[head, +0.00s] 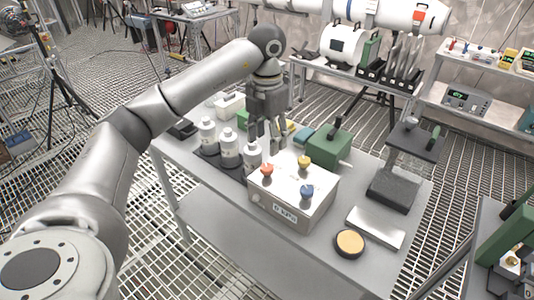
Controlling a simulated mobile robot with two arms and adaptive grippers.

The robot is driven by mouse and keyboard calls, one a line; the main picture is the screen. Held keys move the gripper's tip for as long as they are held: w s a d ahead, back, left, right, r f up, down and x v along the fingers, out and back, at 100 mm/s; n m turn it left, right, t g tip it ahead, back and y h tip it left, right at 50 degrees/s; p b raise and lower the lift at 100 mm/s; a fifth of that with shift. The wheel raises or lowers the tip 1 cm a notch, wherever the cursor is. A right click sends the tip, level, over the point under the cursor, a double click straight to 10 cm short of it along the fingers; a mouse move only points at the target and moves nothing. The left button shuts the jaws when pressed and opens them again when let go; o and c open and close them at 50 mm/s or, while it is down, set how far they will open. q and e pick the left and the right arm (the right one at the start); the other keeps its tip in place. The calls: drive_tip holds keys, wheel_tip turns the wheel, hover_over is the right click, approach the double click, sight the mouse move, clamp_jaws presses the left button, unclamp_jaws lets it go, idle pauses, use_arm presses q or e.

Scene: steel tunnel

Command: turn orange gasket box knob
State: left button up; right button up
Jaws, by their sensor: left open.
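A white box (272,207) with a small display or label on its front stands on the grey table. It carries three knobs on top: an orange-red one (267,170) at the left, a yellow one (304,162) at the back and a blue one (307,191) at the right. My left gripper (270,142) points down, open and empty, behind and above the orange-red knob. I see no contact between them. My right gripper is not in view.
White bottles (229,148) stand in a dark rack close to the box's left. A green box (328,147) is behind it. A dark stand (393,187), a pale flat block (375,227) and a round yellow-topped disc (350,243) lie to the right. The front left tabletop is clear.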

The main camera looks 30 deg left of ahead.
use_arm(q)
wheel_tip(320, 180, up, 4)
drive_tip(key=shift+f, duration=0.25)
idle(4.5)
